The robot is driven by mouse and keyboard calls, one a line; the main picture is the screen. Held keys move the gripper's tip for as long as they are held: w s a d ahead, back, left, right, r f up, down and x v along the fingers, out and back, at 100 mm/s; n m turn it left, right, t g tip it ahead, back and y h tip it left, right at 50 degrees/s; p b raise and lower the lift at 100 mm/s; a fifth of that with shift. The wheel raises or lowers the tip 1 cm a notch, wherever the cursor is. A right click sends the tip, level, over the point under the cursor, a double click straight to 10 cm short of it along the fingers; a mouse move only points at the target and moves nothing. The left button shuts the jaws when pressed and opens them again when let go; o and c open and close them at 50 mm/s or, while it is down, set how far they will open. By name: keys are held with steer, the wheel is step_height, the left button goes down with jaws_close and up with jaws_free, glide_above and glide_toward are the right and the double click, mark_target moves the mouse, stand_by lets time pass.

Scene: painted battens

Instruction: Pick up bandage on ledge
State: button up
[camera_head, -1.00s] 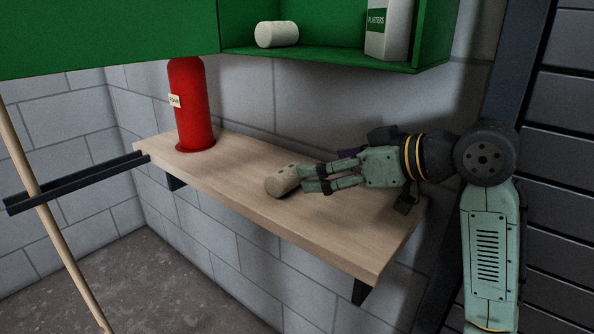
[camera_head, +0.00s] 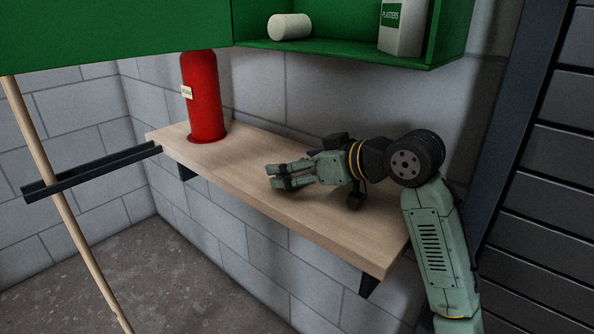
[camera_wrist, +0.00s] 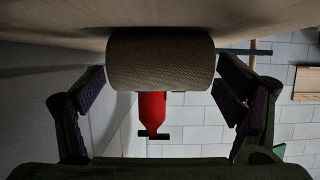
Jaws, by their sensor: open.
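The bandage (camera_wrist: 160,62) is a tan, woven-textured roll resting against the ledge (camera_wrist: 50,22), which shows at the top of the wrist view. It lies between my gripper's two dark fingers, with a narrow gap at each end. In the head view, my gripper (camera_head: 272,177) is low over the wooden ledge (camera_head: 345,228), open and pointing left. I cannot make out the bandage there; the gripper appears to hide it.
A red extinguisher (camera_head: 203,100) stands on the ledge to the left. A green cabinet (camera_head: 350,58) above holds a white roll (camera_head: 290,27) and a plasters box (camera_head: 401,25). A wooden pole (camera_head: 60,195) leans by a dark rail (camera_head: 95,172) at left.

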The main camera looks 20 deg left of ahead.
steer(key=shift+c, duration=0.2)
steer(key=c, duration=1)
steer(key=shift+r, duration=0.1)
